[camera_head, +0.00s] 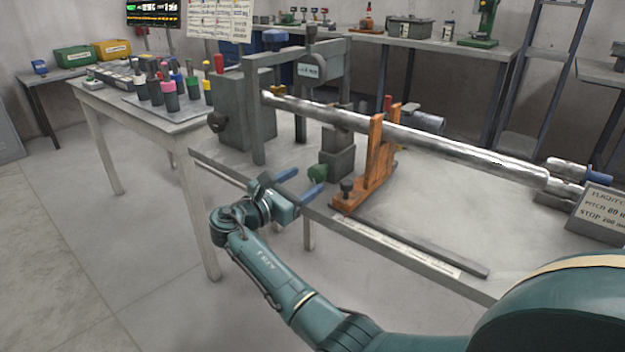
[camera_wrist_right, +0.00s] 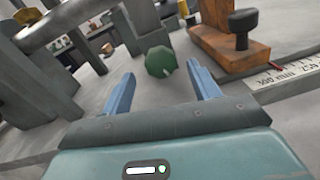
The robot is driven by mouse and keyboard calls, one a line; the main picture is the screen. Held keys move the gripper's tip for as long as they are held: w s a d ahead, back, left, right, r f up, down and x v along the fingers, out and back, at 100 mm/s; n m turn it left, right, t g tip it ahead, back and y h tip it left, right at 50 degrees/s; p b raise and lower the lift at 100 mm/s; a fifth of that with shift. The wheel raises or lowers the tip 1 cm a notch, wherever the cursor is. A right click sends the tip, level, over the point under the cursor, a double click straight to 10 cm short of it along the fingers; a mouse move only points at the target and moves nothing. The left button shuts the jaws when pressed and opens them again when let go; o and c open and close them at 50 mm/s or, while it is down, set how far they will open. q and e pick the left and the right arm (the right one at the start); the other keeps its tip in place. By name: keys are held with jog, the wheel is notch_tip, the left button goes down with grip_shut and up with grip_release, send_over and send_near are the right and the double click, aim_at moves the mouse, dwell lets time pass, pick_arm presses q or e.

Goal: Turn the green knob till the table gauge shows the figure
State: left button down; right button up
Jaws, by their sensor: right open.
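The green knob (camera_head: 317,173) sits low on the front of a grey block under the long metal shaft. My right gripper (camera_head: 299,181) is open in front of the knob, its blue fingers apart. In the right wrist view the knob (camera_wrist_right: 161,62) is ahead, centred between the open fingertips (camera_wrist_right: 161,82), and the fingers do not appear to touch it. A scale strip (camera_wrist_right: 285,72) with printed numbers shows at the right of the wrist view. It runs along the bench's front edge in the head view (camera_head: 395,246). I cannot read a gauge figure. My left gripper is not in view.
An orange bracket (camera_head: 372,165) with a black knob (camera_head: 346,187) stands right of the green knob. A grey bar (camera_head: 430,248) lies along the bench front. A sign (camera_head: 598,212) stands at right, reading a pitch and stop figure. A side table (camera_head: 185,128) holds coloured-handled tools.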

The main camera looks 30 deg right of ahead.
aim_at(313, 176)
jog(key=shift+x, duration=1.95)
jog(key=shift+c, duration=0.3)
jog(key=c, duration=0.9)
